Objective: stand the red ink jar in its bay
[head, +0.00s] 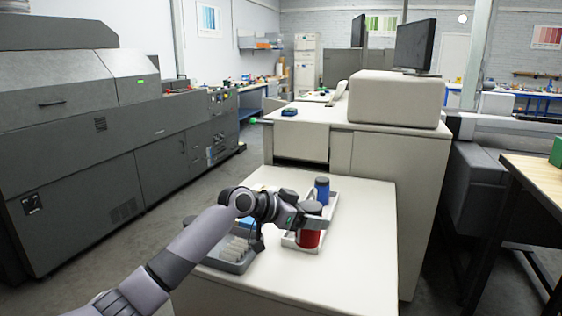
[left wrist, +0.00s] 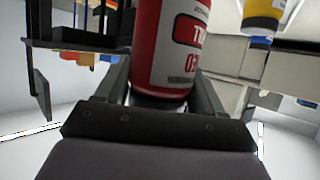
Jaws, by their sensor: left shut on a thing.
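The red ink jar (head: 308,239) has a dark lid and is roughly upright at the near end of a white tray (head: 331,212). My left gripper (head: 297,217) is shut on it; in the left wrist view the red jar (left wrist: 172,50), with its white label lettering, sits between the two fingers. The gripper hides part of the jar and tray, and I cannot tell whether the jar's base rests in a bay. A blue jar (head: 322,189) stands at the tray's far end. My right gripper is not in view.
A grey tray (head: 232,266) with pale upright pieces stands to the left of the white tray, partly behind my left arm. The pale worktop (head: 350,265) is clear at the front and right. A tall cabinet with a monitor (head: 415,45) rises behind.

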